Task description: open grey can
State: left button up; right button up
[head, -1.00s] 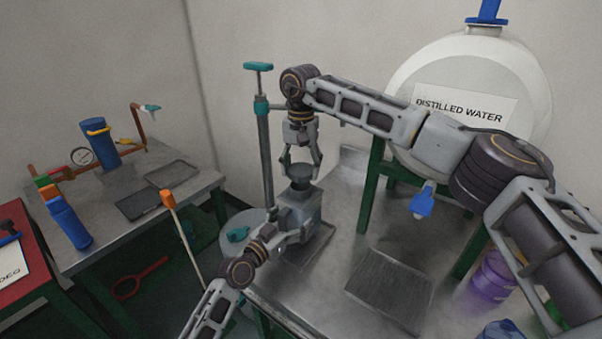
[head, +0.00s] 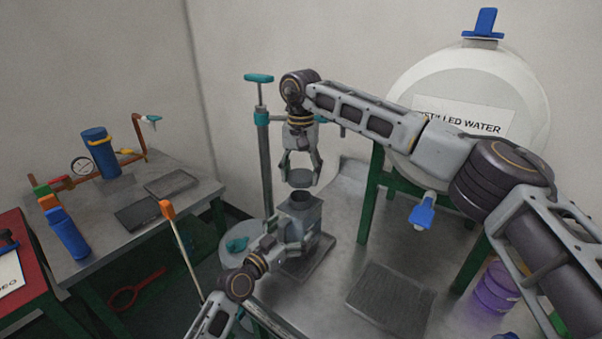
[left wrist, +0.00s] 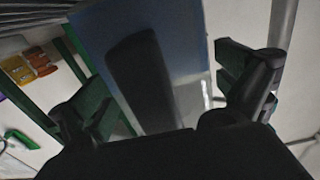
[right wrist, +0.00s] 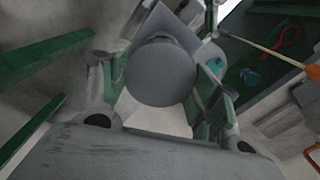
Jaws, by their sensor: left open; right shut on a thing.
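The grey can (head: 308,213) stands upright on a dark tray on the metal table, its round mouth uncovered. My right gripper (head: 301,172) is above it, shut on the round grey lid (head: 300,179), with a gap between lid and can. In the right wrist view the lid (right wrist: 160,73) sits between the fingers. My left gripper (head: 295,236) is open at the can's near left side. In the left wrist view its spread fingers are either side of a dark bar (left wrist: 145,80) in front of a blue-grey surface, apparently the can's handle and side.
A white distilled water tank (head: 470,80) with a blue tap (head: 423,210) stands behind right on a green frame. An empty tray (head: 390,298) lies on the table. A teal-topped pump column (head: 265,160) rises close left of the can.

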pick_arm(q)
jog(key=v, duration=1.2)
dwell(0.6)
dwell(0.6)
